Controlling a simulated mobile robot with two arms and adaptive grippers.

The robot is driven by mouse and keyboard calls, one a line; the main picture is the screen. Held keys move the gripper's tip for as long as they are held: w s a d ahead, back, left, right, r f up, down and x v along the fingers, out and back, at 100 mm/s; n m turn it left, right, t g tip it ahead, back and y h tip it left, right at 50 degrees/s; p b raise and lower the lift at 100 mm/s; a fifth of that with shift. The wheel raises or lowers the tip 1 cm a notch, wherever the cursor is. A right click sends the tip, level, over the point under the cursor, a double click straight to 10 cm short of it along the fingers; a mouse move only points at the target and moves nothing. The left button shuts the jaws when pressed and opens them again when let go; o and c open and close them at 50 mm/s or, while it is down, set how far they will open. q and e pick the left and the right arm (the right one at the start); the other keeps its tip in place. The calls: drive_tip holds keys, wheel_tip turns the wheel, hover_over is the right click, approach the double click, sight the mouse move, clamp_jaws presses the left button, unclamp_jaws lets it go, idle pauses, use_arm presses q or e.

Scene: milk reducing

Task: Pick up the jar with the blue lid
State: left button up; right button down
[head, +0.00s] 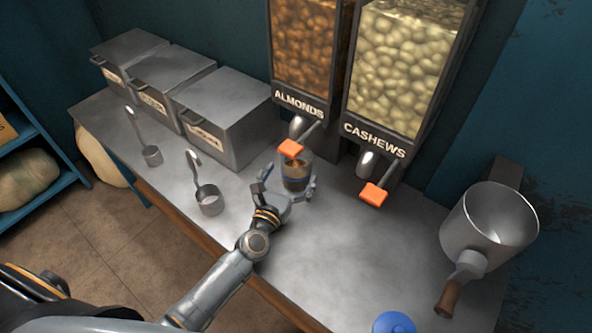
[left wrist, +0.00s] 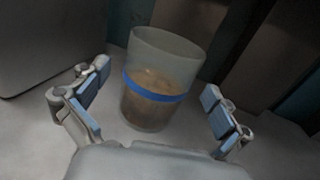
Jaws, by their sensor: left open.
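A clear jar (head: 297,174) with a blue band and brown contents stands upright on the metal counter under the almonds dispenser. It also shows in the left wrist view (left wrist: 150,92), partly filled and with no lid on top. A round blue lid (head: 393,323) lies apart at the bottom edge of the head view, partly cut off. My left gripper (head: 285,188) is open, with one finger on each side of the jar. In the left wrist view, gaps show between the jar and both fingers. My right gripper is not in view.
Almonds (head: 303,45) and cashews (head: 402,65) dispensers with orange levers (head: 373,194) stand behind. Two metal scoops (head: 209,203) and several lidded bins (head: 225,115) are at left. The counter's front middle is clear.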

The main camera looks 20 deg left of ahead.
sight(301, 155)
use_arm(q)
drive_tip(key=w, duration=0.3)
drive_tip(key=shift+w+d, duration=0.2)
drive_tip(key=shift+w, duration=0.05)
drive_tip(key=c, duration=1.2)
drive_tip(key=shift+c, duration=0.9)
drive_tip(key=shift+r, duration=0.1)
